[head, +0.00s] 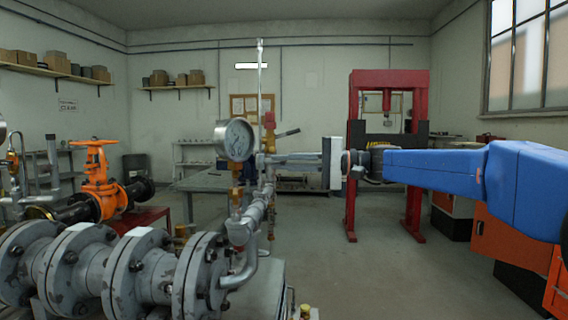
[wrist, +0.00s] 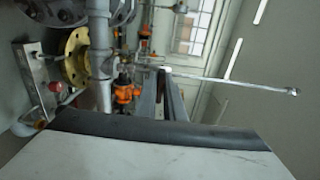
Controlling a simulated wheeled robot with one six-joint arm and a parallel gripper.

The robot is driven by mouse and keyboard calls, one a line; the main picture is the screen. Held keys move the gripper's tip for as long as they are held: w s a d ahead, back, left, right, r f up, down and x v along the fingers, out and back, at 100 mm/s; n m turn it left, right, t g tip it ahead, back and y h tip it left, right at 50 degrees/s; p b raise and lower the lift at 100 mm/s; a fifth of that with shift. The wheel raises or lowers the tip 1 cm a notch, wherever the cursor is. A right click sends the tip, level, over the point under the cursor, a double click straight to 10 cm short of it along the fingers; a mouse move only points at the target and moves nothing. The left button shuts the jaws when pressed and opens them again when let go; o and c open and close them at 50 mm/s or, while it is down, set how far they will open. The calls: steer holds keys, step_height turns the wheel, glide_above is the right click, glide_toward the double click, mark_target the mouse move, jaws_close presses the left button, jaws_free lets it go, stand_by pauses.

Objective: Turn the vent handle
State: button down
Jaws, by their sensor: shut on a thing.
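In the wrist view the lever (wrist: 235,82) runs rightward from the fingertips. My gripper (head: 264,160) reaches in from the right, with its fingers level. Its fingertips (wrist: 163,73) are shut at the lever's lower end, beside the grey pipework (head: 256,212). The exact contact is small and partly hidden by the fittings.
Grey flanged pipes (head: 130,268) fill the lower left. An orange valve (head: 97,180) with a handwheel stands behind them. A red press (head: 352,150) stands at the back, and orange cabinets (head: 500,245) are at the right. The floor between is clear.

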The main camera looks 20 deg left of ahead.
steer(key=c, duration=1.9)
jaws_free()
steer(key=shift+o, duration=0.2)
steer(key=shift+d, duration=0.15)
steer(key=v, duration=1.7)
steer(key=shift+w, duration=0.15)
steer(key=shift+d, duration=0.1)
steer(key=s+d+f+m+t+h, duration=0.1)
steer(key=s+d+f+t+h, duration=0.3)
steer(key=s+d+f, duration=1.3)
steer(key=s+d+f+m+t+h, duration=0.1)
steer(key=s+d+f+t+h, duration=0.3)
steer(key=s+d+f+h, duration=0.9)
steer(key=s+d+f, duration=0.4)
steer(key=d+f, duration=0.2)
steer(key=f, duration=0.3)
steer(key=shift+d+m+t+h, duration=0.2)
steer(key=shift+m+t+h, duration=0.1)
steer(key=shift+t, duration=0.1)
